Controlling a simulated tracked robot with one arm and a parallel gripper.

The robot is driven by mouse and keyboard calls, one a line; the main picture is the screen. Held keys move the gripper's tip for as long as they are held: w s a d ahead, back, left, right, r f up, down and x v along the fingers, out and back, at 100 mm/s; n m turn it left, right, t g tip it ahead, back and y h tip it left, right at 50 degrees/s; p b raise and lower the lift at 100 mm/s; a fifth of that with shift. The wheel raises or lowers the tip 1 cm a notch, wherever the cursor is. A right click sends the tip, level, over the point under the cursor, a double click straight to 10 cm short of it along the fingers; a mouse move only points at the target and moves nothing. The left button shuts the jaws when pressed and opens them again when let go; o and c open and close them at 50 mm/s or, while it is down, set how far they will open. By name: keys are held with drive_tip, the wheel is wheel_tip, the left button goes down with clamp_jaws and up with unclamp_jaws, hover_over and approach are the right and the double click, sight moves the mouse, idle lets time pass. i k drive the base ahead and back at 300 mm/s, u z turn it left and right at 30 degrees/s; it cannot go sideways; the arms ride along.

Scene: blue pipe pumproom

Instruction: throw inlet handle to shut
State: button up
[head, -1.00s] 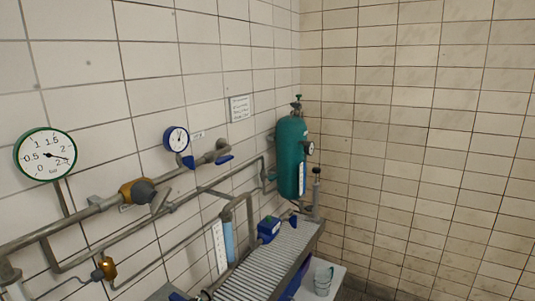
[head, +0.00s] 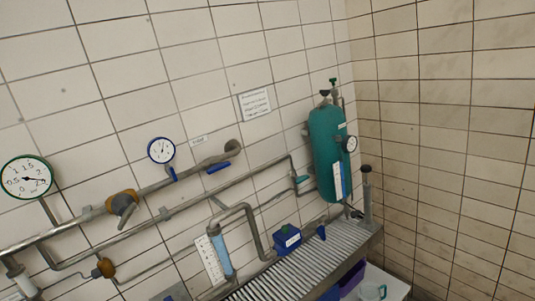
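A blue lever handle (head: 218,167) sits on the upper grey pipe near where it enters the wall. It appears to lie roughly along the pipe. A small label (head: 198,140) is on the wall just above, too small to read surely, so I cannot tell for certain that this is the inlet handle. A second, smaller blue handle (head: 172,174) hangs under the blue-rimmed gauge (head: 161,150). A grey lever (head: 127,211) is on the brass valve (head: 121,202) further left. My gripper is not in view.
A green tank (head: 326,152) stands in the corner. A ribbed grey bench (head: 318,262) with a blue box (head: 287,239) runs below the pipes. A green-rimmed gauge (head: 27,178) is at far left. A white notice (head: 255,103) hangs on the tiled wall.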

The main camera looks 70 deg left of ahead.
sight(214, 168)
drive_tip(key=u, duration=0.3)
drive_tip(key=i, duration=1.15)
drive_tip(key=u, duration=0.95)
drive_tip(key=i, duration=0.45)
drive_tip(key=u, duration=0.4)
